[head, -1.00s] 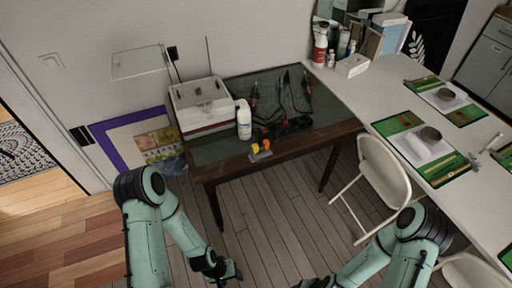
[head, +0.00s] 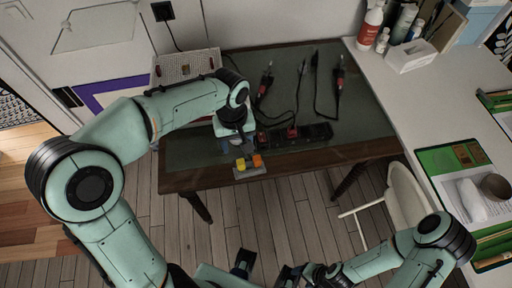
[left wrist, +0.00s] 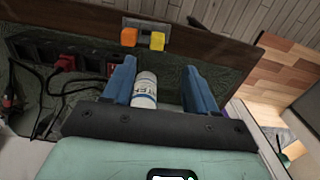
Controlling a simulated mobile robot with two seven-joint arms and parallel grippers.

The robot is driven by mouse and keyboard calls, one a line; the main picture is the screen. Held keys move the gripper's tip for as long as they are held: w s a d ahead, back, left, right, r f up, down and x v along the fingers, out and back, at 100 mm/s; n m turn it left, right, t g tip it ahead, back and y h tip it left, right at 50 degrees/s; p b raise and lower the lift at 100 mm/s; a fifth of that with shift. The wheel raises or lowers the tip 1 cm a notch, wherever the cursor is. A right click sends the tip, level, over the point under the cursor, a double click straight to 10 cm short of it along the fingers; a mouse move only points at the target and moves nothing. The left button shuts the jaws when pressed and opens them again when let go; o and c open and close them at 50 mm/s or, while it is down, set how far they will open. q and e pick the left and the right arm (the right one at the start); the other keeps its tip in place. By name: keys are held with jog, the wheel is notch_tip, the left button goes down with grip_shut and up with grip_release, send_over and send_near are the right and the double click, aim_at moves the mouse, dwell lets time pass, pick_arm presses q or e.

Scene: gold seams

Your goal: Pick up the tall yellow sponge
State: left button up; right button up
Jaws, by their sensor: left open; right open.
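A yellow sponge block (head: 240,163) stands beside an orange block (head: 257,160) on a small grey holder (head: 250,173) at the dark table's front edge. In the left wrist view the yellow block (left wrist: 157,41) and orange block (left wrist: 128,37) are beyond my fingertips. My left gripper (head: 236,142) is open over the table, just behind the blocks and apart from them. In the left wrist view a white bottle (left wrist: 145,88) shows between its blue fingers (left wrist: 160,80); I cannot tell its depth. My right gripper (head: 265,269) is open and empty, low in front of the table.
The dark table (head: 190,180) holds a black power strip (head: 300,135) and red-handled tools with cables (head: 338,85). A white-topped box (head: 183,68) stands behind my left forearm. A white chair (head: 400,195) and a long white table (head: 420,100) are at the right. The floor ahead is clear.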

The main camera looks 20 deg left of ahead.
pick_arm(q)
jog(key=r, duration=0.1)
jog(key=b, duration=0.1)
send_over(240, 162)
jog(key=f, duration=0.7)
jog(key=shift+s, duration=0.35)
jog(key=shift+w+f+b, duration=0.15)
jog(key=shift+w+f, duration=0.1)
jog(key=shift+f, duration=1.2)
jog(key=shift+w+f+b, duration=0.15)
jog(key=shift+w+f, duration=0.05)
jog(key=shift+f, duration=1.25)
grip_shut()
pick_arm(e)
jog(key=shift+d+f, duration=0.1)
jog(key=shift+f, duration=0.8)
